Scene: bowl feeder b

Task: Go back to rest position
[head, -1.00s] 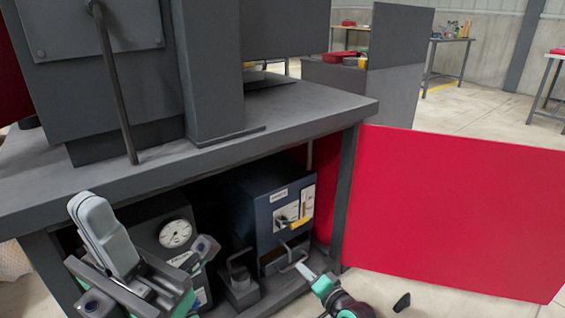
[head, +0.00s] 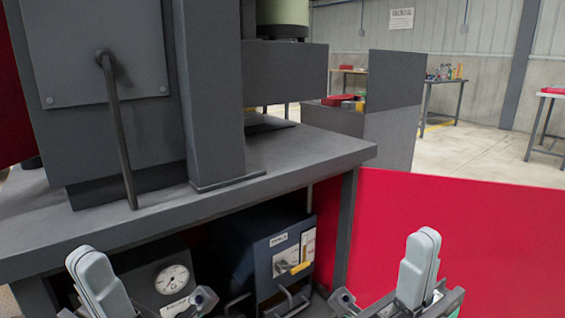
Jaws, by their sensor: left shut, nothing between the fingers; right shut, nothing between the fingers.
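My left gripper (head: 92,285) is at the lower left of the head view, in front of the dark machine's lower shelf. My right gripper (head: 418,272) is at the lower right, in front of the red panel. Both have their pale grey fingers pointing up, shut, with nothing held. The bottom frame edge cuts off both arms.
A dark grey machine table (head: 300,150) fills the left side. Under it stand a box with a round dial (head: 172,279) and a dark blue box (head: 262,262) with a yellow handle (head: 301,268). A red panel (head: 480,230) stands at the right. Work tables are far behind.

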